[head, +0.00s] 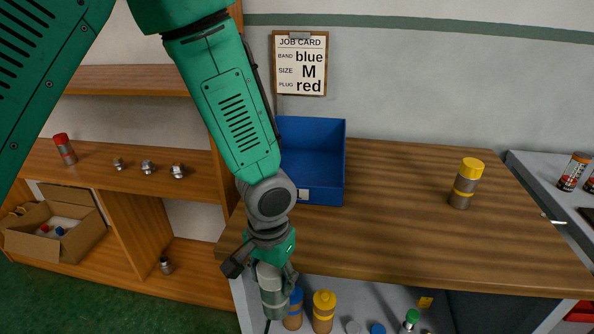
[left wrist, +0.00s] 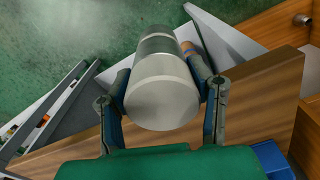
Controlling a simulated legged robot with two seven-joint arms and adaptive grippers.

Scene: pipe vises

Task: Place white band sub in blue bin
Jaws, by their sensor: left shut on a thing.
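The blue bin (head: 325,180) stands open on the wooden bench at its left end, against the wall. A corner of the bin shows in the left wrist view (left wrist: 272,160). My left gripper (head: 260,264) is shut on a grey cylindrical sub (head: 273,297) with a paler band, just off the bench's front left edge. In the left wrist view the fingers of the gripper (left wrist: 164,108) hold the sides of the sub (left wrist: 162,85). The sub is apart from the bin and in front of it. My right gripper is not in view.
A yellow-capped sub (head: 465,184) stands on the bench (head: 400,225) at right; the bench middle is clear. Several capped subs, including a yellow-capped one (head: 323,312), stand below the bench front. Shelves (head: 120,165) are at left. A job card (head: 300,65) hangs behind.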

